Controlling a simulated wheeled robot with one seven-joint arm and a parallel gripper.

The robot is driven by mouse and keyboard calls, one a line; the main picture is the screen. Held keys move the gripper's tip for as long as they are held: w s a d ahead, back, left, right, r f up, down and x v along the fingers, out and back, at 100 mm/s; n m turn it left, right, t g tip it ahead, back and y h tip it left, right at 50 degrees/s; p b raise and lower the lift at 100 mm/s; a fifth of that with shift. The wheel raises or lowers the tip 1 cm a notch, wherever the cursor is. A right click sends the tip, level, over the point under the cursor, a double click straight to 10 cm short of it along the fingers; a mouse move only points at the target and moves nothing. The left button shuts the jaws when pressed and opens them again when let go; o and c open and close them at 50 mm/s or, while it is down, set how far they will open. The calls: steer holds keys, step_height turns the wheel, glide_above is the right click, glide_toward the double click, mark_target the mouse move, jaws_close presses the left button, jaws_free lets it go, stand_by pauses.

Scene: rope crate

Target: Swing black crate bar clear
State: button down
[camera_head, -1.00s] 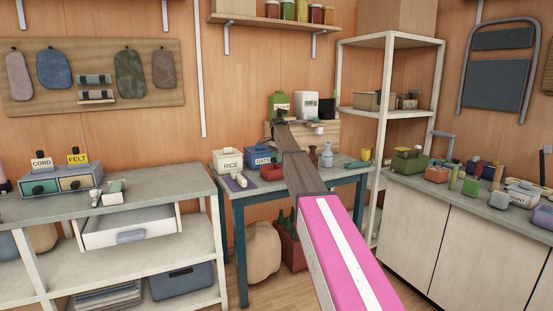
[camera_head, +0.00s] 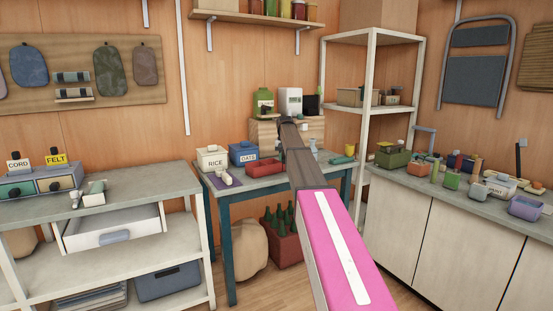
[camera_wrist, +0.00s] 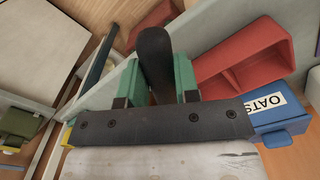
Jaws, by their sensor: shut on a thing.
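In the wrist view my gripper (camera_wrist: 156,82) has its two green fingers closed on either side of a dark, rounded upright piece, which I take to be the black crate bar (camera_wrist: 154,48). Its lower part is hidden by the gripper's dark mount. In the head view my gripper (camera_head: 287,121) is at the far end of my arm, over the back of the blue-legged table, in front of a wooden box (camera_head: 262,135). The arm hides most of the grip there, and how the bar joins the crate cannot be made out.
A red tray (camera_head: 266,168), a blue OATS box (camera_head: 243,153) and a white RICE box (camera_head: 212,157) stand left of my arm. A green container (camera_head: 263,103) and a white canister (camera_head: 290,102) stand behind. A white shelf rack (camera_head: 329,120) rises to the right.

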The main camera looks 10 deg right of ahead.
steer(key=d+n, duration=0.7)
steer(key=d, duration=0.2)
steer(key=shift+w, duration=0.45)
steer(key=c, duration=0.8)
jaws_free()
steer(key=shift+c, duration=0.2)
step_height(320, 180, up, 11)
